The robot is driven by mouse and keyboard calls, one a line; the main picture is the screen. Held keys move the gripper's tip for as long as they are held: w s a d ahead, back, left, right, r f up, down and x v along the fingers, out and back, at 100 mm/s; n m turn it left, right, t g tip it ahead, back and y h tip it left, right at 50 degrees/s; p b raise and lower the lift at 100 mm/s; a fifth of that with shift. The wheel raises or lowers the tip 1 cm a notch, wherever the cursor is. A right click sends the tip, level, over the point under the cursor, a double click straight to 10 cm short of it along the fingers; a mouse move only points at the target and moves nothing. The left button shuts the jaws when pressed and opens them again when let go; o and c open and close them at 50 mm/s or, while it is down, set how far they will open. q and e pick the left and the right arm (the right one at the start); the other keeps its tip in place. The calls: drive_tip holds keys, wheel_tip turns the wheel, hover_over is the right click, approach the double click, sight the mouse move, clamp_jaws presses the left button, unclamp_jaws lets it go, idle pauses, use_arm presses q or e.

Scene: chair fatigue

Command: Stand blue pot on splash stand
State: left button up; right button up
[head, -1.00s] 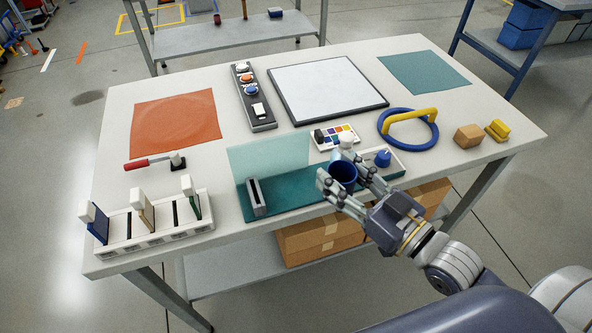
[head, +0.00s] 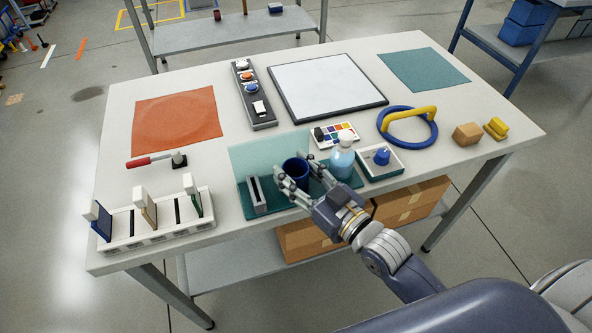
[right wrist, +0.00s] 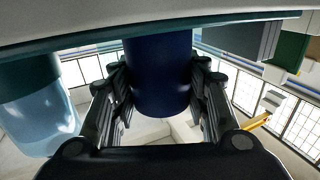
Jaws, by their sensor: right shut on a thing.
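The dark blue pot (head: 295,169) is upright between the fingers of my right gripper (head: 301,183), which is shut on it. The splash stand (head: 259,151) has a teal base and a clear greenish back panel. The pot is over the base, between a grey slotted block (head: 257,195) and a clear bottle (head: 342,159). In the right wrist view the pot (right wrist: 158,85) sits between both fingers (right wrist: 160,72), close to the stand's teal edge (right wrist: 75,57). I cannot tell whether its bottom touches the base. My left gripper is not in view.
A white tray with a blue knob-like piece (head: 382,155) stands right of the bottle. A colour palette (head: 338,134) lies behind. A white slotted rack (head: 155,232) with upright tools is at front left. A blue ring (head: 383,128) is at right.

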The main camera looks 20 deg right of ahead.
drive_tip(key=shift+f, duration=0.1)
drive_tip(key=o, duration=1.1)
drive_tip(key=shift+b+v, duration=0.7)
drive_tip(key=shift+v, duration=5.3)
drive_tip(key=shift+s, duration=0.1)
